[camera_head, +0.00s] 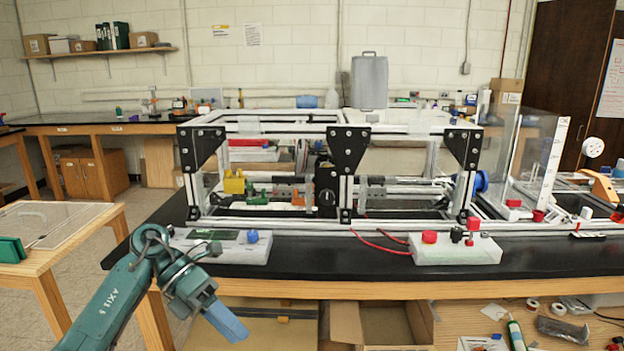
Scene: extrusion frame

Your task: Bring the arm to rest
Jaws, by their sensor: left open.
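My left arm (118,293) comes in from the lower left, rises to a joint and bends down to the right. My left gripper (226,322) hangs in front of the bench's front edge, with its blue fingertips pointing down and to the right. It is open and I see nothing between its fingers. The white extrusion frame (334,221) with black corner brackets stands on the black bench top (340,285), behind and above the gripper. The gripper is apart from the frame. My right gripper is not in view.
A grey box with a blue knob (230,252) sits on the bench just above my left wrist. A white box with red knobs (455,250) stands further right. A wooden side table (55,255) is at the left. An open cardboard box (380,325) lies below the bench.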

